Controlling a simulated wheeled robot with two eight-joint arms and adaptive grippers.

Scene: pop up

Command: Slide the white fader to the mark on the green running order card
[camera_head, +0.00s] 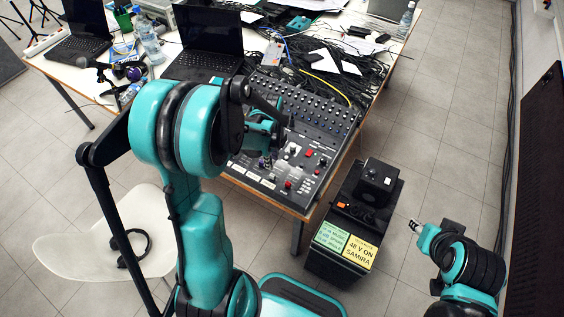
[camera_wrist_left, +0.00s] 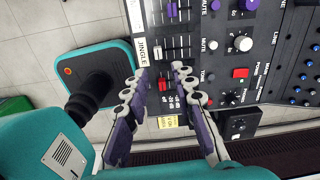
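The mixing console (camera_head: 315,130) lies at the front edge of the table. In the left wrist view a white fader cap (camera_wrist_left: 157,53) shows beside the strip marked JINGLE (camera_wrist_left: 143,52), close to my left fingertips. My left gripper (camera_wrist_left: 158,76) is open over the fader area, its fingers apart with nothing visibly held; I cannot tell whether it touches the cap. In the head view my left gripper (camera_head: 266,158) is partly hidden by its arm. The green running order card (camera_head: 331,236) lies on the black case, its writing too small to read. My right gripper (camera_head: 415,226) is away at the right.
A yellow card (camera_head: 359,251) reading 48 V ON SAMIRA lies beside the green one on the black case (camera_head: 340,268). Purple and red caps and several knobs surround the faders. Laptops (camera_head: 205,42), bottles and cables crowd the table. A white chair (camera_head: 105,240) stands left; floor at right is clear.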

